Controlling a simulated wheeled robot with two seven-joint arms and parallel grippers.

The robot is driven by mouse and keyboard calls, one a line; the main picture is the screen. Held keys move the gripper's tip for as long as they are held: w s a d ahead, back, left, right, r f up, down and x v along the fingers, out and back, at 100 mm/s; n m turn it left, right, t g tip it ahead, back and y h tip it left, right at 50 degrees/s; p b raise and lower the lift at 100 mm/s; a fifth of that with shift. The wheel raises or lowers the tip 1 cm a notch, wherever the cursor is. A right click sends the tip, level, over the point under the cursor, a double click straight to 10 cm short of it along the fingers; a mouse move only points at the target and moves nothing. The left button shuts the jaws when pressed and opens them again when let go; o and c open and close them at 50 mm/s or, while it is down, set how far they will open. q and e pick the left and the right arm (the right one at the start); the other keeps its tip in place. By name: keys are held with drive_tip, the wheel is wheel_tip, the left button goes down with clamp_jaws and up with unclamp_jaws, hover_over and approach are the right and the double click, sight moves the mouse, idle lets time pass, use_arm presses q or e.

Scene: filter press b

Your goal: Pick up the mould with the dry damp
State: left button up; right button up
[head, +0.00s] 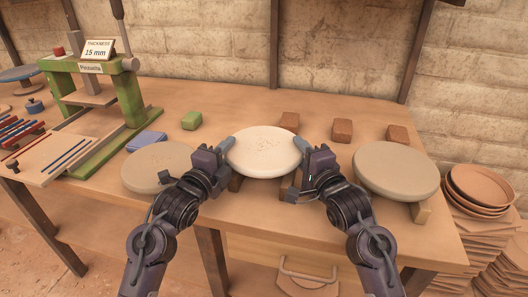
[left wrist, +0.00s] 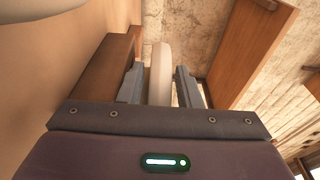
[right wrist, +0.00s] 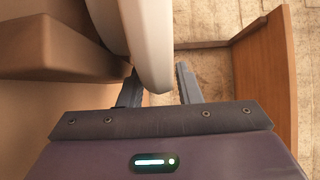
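Three round moulds lie in a row on the wooden bench. The middle mould (head: 264,152) is pale cream with faint specks on top. The left mould (head: 150,168) and the right mould (head: 398,168) are darker tan. My left gripper (head: 225,152) is open at the middle mould's left edge. In the left wrist view the mould's rim (left wrist: 160,72) stands between the fingers, with a gap visible. My right gripper (head: 306,152) is open at its right edge. In the right wrist view the rim (right wrist: 150,50) is between the fingers, close to the left one.
Wooden supports (head: 236,184) show under the middle mould. Brown blocks (head: 342,130), a green block (head: 191,120) and a blue pad (head: 146,140) lie behind the moulds. A green press (head: 130,95) labelled "15 mm" stands at the left. Stacked terracotta dishes (head: 480,187) stand at the right.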

use_arm(q)
clamp_jaws()
use_arm(e)
clamp_jaws()
use_arm(q)
drive_tip(key=shift+r, duration=0.15)
use_arm(e)
drive_tip(key=shift+r, duration=0.2)
